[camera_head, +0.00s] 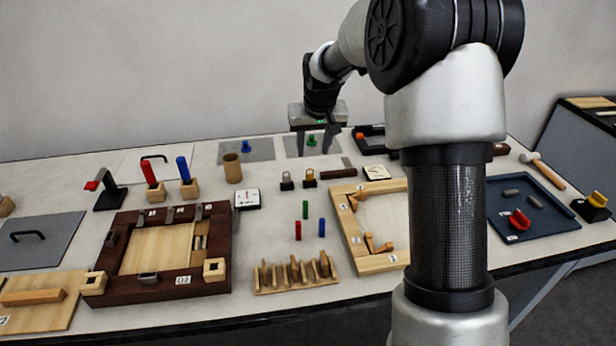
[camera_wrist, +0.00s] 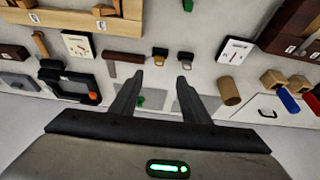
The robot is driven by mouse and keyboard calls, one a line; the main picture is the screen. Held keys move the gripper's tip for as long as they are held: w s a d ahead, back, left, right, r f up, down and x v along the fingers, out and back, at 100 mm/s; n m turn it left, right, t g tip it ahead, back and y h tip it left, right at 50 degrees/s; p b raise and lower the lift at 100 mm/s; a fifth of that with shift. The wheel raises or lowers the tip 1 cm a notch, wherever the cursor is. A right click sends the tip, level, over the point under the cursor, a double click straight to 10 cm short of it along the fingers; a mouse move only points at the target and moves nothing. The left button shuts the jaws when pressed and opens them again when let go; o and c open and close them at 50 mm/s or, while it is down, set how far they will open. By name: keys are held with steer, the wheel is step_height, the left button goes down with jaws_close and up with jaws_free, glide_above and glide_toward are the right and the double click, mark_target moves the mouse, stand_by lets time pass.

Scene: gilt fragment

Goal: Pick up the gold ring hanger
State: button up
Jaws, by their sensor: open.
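The gold ring hanger (camera_head: 310,178) is a small gold loop on a black block, standing on the table right of a similar hanger with a dark grey ring (camera_head: 286,180). In the wrist view, the gold ring hanger (camera_wrist: 160,53) lies just beyond the fingertips, roughly in line with the gap between them, and the grey ring hanger (camera_wrist: 187,56) is to its right. My gripper (camera_head: 313,148) is open and empty, pointing down over the back of the table, behind the hanger. Its two spread fingers (camera_wrist: 160,82) also show in the wrist view.
A black and brown bar (camera_head: 336,172) lies close to the hanger's right, with a white dial card (camera_head: 376,173) beyond. A wooden cup (camera_head: 232,168) stands to the left. A green-knobbed piece (camera_head: 311,141) sits on a grey plate behind. Several small pegs and a slotted rack (camera_head: 296,285) are nearer the front.

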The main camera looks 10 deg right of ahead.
mark_target(310, 175)
steer(key=x, duration=1.3)
steer(key=shift+w+f, duration=0.1)
steer(key=shift+f, duration=0.1)
jaws_close()
